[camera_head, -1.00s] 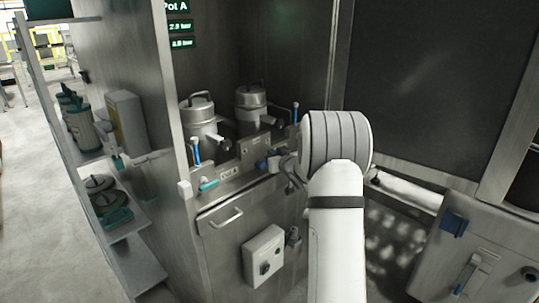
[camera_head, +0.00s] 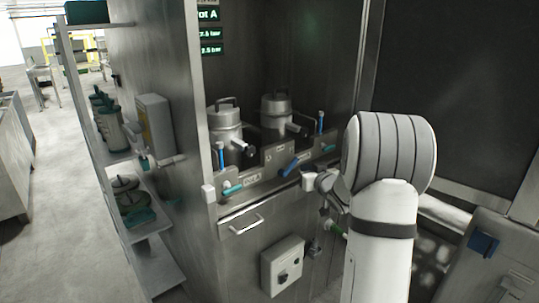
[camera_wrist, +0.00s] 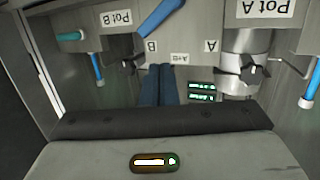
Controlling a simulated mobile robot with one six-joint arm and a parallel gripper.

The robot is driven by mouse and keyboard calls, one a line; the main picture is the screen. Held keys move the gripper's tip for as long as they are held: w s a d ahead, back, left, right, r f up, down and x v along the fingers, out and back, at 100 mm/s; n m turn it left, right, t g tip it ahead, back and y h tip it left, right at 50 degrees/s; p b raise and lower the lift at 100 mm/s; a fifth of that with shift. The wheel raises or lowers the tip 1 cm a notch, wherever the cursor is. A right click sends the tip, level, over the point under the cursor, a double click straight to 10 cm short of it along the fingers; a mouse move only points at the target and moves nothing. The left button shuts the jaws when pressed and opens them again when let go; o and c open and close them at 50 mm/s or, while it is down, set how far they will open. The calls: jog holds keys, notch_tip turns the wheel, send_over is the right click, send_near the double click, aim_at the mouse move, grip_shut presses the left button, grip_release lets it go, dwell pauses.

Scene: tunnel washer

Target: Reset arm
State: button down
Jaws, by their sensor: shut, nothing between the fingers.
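My gripper (camera_wrist: 160,70) shows in the wrist view as two dark blue fingers side by side, shut and empty. Its tips point at the panel, below the blue lever (camera_wrist: 162,18) in that picture, and look apart from it. In the head view my white arm with its ribbed grey joint stands at the right, in front of the cabinet, and hides most of the gripper. The blue lever (camera_head: 289,167) is tilted on the panel between two metal pots (camera_head: 226,128) (camera_head: 277,112).
A shelf unit (camera_head: 150,233) with bottles stands at the left. A grey control box (camera_head: 283,266) and a drawer handle (camera_head: 246,226) stick out below the panel. Valves with blue handles (camera_head: 220,155) flank the pots. Open floor (camera_head: 62,210) lies at the far left.

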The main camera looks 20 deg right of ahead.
jog(key=s+a+g, duration=0.4)
jog(key=s+a, duration=0.3)
jog(key=s, duration=0.5)
jog(key=s+a+f+g, duration=0.1)
jog(key=s+a+g, duration=0.4)
jog(key=s, duration=0.7)
jog(key=s+a+g, duration=0.4)
jog(key=s+a, duration=0.5)
jog(key=s, duration=0.4)
jog(key=shift+a+f+h, duration=0.15)
jog(key=shift+f+h, duration=0.15)
